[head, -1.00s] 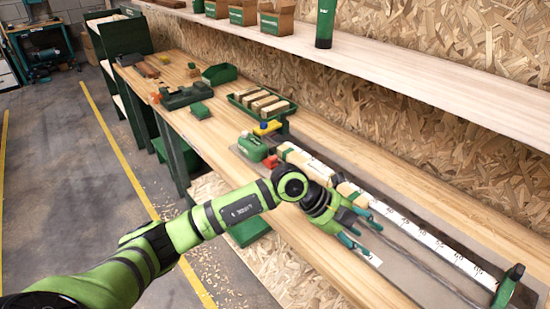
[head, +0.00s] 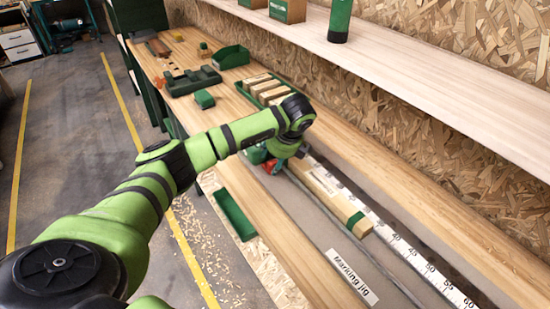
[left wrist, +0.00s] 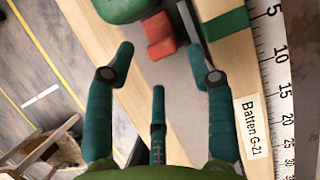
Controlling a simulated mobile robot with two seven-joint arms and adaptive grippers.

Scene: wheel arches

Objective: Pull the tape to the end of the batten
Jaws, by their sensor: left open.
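The batten (head: 335,200) is a pale wooden bar with green bands, lying lengthwise on the grey marking jig (head: 310,240). Its label "Batten G-21" shows in the left wrist view (left wrist: 250,125). In the head view the red part (head: 271,166) is partly behind my arm. My right gripper is not in view.
A white numbered scale (head: 405,250) runs beside the batten. A green tray (head: 250,85) of wood blocks and a dark green holder (head: 190,80) stand farther along the bench. A shelf (head: 400,70) overhangs the back. The jig's front strip is clear.

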